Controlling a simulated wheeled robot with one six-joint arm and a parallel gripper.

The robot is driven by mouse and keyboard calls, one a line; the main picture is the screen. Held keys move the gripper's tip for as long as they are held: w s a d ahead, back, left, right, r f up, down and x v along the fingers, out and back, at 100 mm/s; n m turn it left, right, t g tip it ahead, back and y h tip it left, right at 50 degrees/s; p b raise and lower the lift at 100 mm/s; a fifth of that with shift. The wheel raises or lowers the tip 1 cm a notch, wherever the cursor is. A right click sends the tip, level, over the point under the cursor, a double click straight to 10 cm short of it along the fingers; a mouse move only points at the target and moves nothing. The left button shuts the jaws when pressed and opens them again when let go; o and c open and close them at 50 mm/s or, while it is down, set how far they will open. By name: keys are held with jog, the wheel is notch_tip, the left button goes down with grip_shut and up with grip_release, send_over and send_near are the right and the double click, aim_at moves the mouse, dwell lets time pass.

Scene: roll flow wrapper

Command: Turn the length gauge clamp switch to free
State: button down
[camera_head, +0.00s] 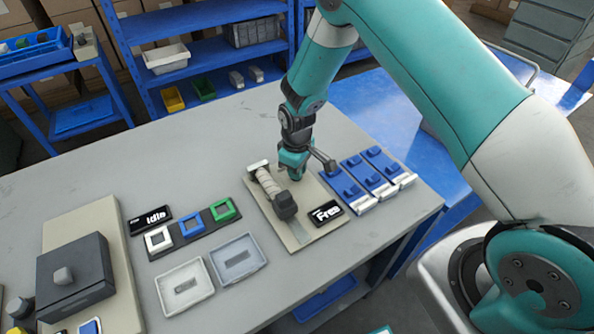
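The length gauge looks to be the beige plate (275,222) near the right of the grey table. It carries a pale ribbed cylinder (268,182) and a dark knob (285,204). A small black display (325,212) on its right side appears to read "Free". My gripper (294,174) points down just above the plate, behind and right of the cylinder and knob. A dark bar sticks out to the right beside it. The fingertips are small and partly hidden, so I cannot tell their opening or whether they touch anything. I cannot make out the clamp switch clearly.
At left are a black "Idle" display (150,219), white, blue and green square frames (191,225), two trays (236,258) and a dark box (75,277). Blue shelves (200,55) stand behind.

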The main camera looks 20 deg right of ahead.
dwell(0.4)
jog(key=c, duration=1.1)
grip_release()
jog(key=shift+c, duration=0.2)
notch_tip(320, 180, up, 18)
jog(key=b, duration=0.2)
jog(key=shift+f, duration=0.25)
jog(key=s+a+r+y, duration=0.1)
jog(key=s+r, duration=0.3)
jog(key=s, duration=0.5)
jog(key=s+a+r+y, duration=0.1)
jog(key=s+r, duration=0.3)
jog(key=s, duration=0.5)
jog(key=s+a+r+m+y, duration=0.1)
jog(key=s+a+r+y, duration=0.1)
jog(key=s+r, duration=0.3)
jog(key=s, duration=0.4)
jog(key=shift+s+a, duration=0.35)
jog(key=shift+s, duration=0.05)
